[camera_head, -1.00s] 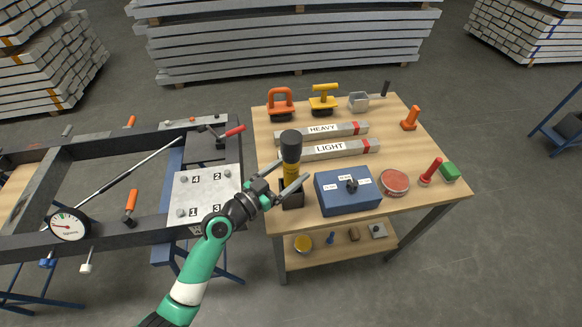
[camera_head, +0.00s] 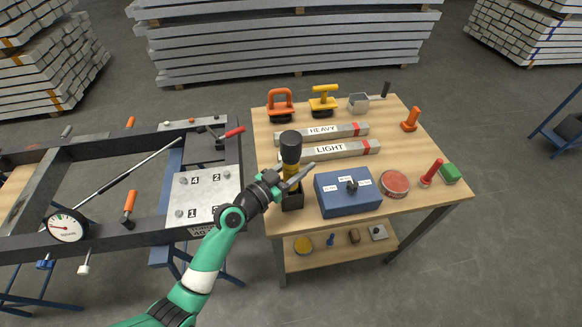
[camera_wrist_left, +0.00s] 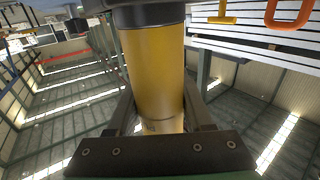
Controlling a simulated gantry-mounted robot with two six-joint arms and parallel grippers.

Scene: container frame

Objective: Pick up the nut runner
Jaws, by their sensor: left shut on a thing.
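The nut runner (camera_head: 291,147) stands upright at the table's near left part, with a black top, a yellow body and a dark holder or base at its foot. My left gripper (camera_head: 291,178) is shut on its yellow body from the front left. In the left wrist view the yellow body of the nut runner (camera_wrist_left: 155,75) fills the middle, between the two dark fingers of my left gripper (camera_wrist_left: 158,118). Whether its foot still touches the base is not clear. My right gripper is not in view.
A blue box (camera_head: 345,198) stands close to the right of the nut runner. Bars marked LIGHT (camera_head: 345,150) and HEAVY (camera_head: 338,131) lie behind it. A dark frame with a numbered plate (camera_head: 190,198) is at left. Orange (camera_head: 280,101) and yellow (camera_head: 323,97) handled tools stand at the back.

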